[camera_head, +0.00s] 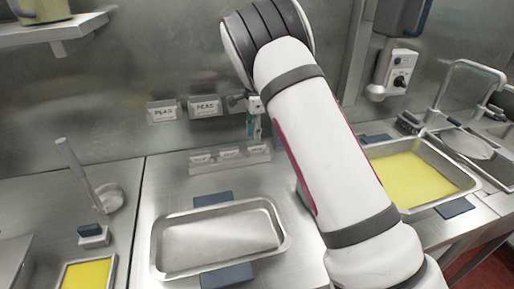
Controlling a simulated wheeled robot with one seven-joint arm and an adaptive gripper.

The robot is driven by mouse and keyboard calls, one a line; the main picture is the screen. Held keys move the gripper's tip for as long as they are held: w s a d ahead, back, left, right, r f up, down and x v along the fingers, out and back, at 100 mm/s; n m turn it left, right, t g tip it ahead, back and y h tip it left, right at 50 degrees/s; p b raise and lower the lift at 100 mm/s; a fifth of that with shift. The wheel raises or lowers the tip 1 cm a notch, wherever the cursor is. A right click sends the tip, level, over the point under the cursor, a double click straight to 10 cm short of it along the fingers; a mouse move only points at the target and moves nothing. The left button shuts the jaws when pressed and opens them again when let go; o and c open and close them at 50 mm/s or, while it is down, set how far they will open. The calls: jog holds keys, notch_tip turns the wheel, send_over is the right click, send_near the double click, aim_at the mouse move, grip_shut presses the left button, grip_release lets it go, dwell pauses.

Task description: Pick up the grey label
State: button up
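Two light-grey label plates with dark lettering are on the back wall: a left label (163,111) and a right label (205,106). A low clear rack (230,163) on the counter below holds several small pale labels (229,152). I cannot tell which one is the grey label. My gripper (250,118) is at the wall, just right of the right label and above the rack's right part. My white arm hides much of it. Its fingers are too small to read, and a teal part shows by them.
An empty metal tray (160,240) with blue handles stands at front centre. A tray of yellow contents (415,178) is right of my arm, with a sink and tap (470,72) beyond. A ladle (105,197) rests at left. A shelf (50,32) juts out upper left.

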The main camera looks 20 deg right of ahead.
aim_at(257, 148)
jog(key=f, duration=0.4)
jog(key=shift+d+p, duration=0.25)
jog(key=shift+p, duration=0.1)
jog(key=shift+c, duration=0.6)
grip_shut()
